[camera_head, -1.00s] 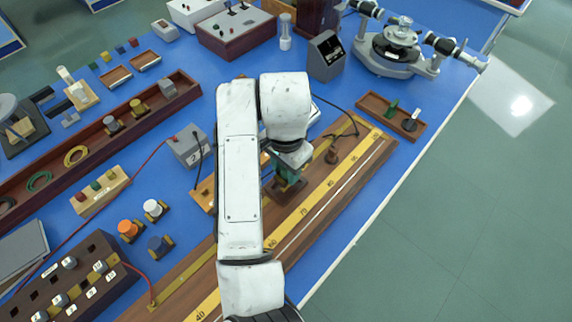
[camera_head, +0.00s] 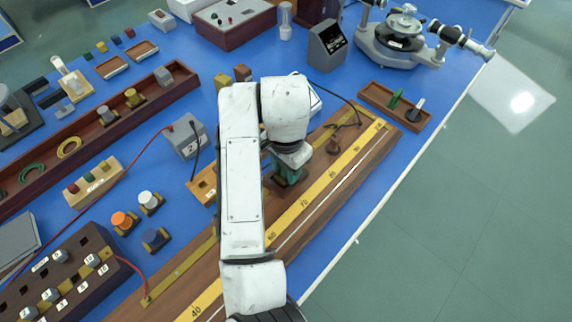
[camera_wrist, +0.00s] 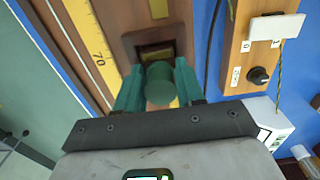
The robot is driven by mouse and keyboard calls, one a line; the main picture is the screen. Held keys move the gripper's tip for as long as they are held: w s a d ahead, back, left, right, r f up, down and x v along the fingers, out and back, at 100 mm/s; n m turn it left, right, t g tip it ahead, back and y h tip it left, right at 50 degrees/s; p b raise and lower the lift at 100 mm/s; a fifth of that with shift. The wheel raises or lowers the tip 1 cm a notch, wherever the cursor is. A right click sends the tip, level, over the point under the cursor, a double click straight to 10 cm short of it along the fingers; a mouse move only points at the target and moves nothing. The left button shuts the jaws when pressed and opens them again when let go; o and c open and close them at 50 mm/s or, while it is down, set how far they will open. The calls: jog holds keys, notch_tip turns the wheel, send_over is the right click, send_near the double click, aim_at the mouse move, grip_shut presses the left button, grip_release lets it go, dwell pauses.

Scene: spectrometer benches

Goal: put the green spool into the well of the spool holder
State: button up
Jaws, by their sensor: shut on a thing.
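The green spool (camera_wrist: 160,84) is a plain green cylinder between the two teal fingers of my gripper (camera_wrist: 158,92), which is shut on it. In the wrist view, a dark brown block with a square, brass-coloured recess (camera_wrist: 157,52) lies just beyond the spool; it looks like the spool holder (camera_wrist: 126,44) with its well. The spool overlaps the near edge of the recess in the picture; I cannot tell whether it has entered. In the head view my gripper (camera_head: 290,163) is over the scaled wooden board, and my arm hides the spool and much of the block.
The scaled wooden board (camera_head: 335,183) runs along the table's right edge. A grey box (camera_head: 188,136) with cables stands to the left. Orange (camera_head: 122,220), white (camera_head: 148,199) and blue (camera_head: 155,238) pieces stand further left. A small tray (camera_head: 395,108) lies at the right.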

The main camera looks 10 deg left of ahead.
jog(key=o, duration=1.1)
jog(key=shift+o, duration=0.2)
notch_tip(320, 180, up, 11)
jog(key=shift+f+p, duration=0.1)
jog(key=shift+p, duration=1.05)
